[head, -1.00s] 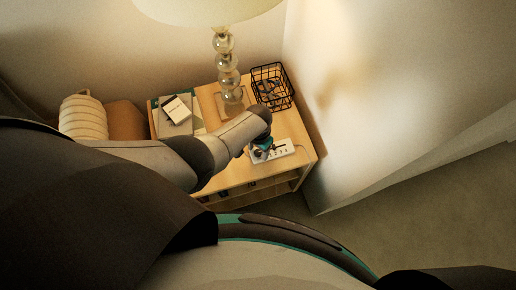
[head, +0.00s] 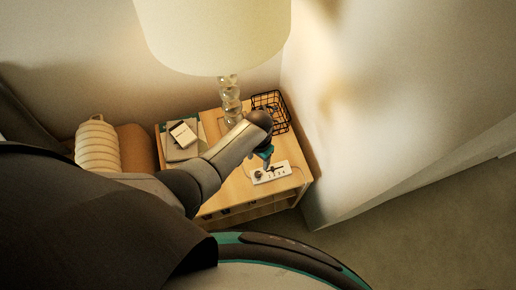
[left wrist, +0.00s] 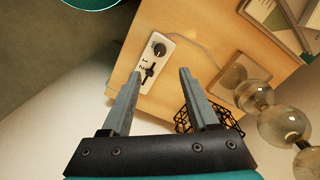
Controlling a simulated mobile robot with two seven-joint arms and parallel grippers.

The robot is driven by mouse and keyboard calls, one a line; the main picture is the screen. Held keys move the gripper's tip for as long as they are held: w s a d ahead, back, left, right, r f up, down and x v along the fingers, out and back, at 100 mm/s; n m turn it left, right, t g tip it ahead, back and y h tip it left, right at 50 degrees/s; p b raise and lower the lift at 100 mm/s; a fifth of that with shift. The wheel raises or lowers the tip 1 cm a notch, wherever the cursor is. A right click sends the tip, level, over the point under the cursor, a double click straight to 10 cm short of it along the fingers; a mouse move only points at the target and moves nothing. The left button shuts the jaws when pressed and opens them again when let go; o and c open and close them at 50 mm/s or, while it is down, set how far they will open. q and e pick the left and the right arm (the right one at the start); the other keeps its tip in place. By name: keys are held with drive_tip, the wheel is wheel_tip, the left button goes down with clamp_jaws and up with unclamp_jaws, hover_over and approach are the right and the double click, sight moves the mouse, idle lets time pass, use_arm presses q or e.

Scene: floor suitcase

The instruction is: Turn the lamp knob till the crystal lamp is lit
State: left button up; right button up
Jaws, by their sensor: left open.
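The crystal lamp (head: 231,105) stands on the wooden cabinet, with stacked clear globes and a wide cream shade (head: 215,35). The globes also show in the left wrist view (left wrist: 284,125). I cannot tell whether its bulb is lit. A white control panel (head: 271,174) lies near the cabinet's front right. In the left wrist view it carries a round black knob (left wrist: 160,49) and a dark bar-shaped knob (left wrist: 150,73); which one is the lamp's I cannot tell. My left gripper (head: 267,163) is open and empty above the panel, its fingers apart around the bar knob in view. My right gripper is not in view.
A black wire basket (head: 270,105) stands at the cabinet's back right, beside the wall. Notebooks (head: 183,140) lie at the left of the cabinet. A ribbed cream object (head: 97,147) is further left. Bare cabinet top (head: 232,188) lies left of the panel.

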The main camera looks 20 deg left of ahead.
use_arm(q)
wheel_tip(320, 180, up, 4)
drive_tip(key=shift+f+p, duration=0.15)
drive_tip(key=shift+p, duration=0.5)
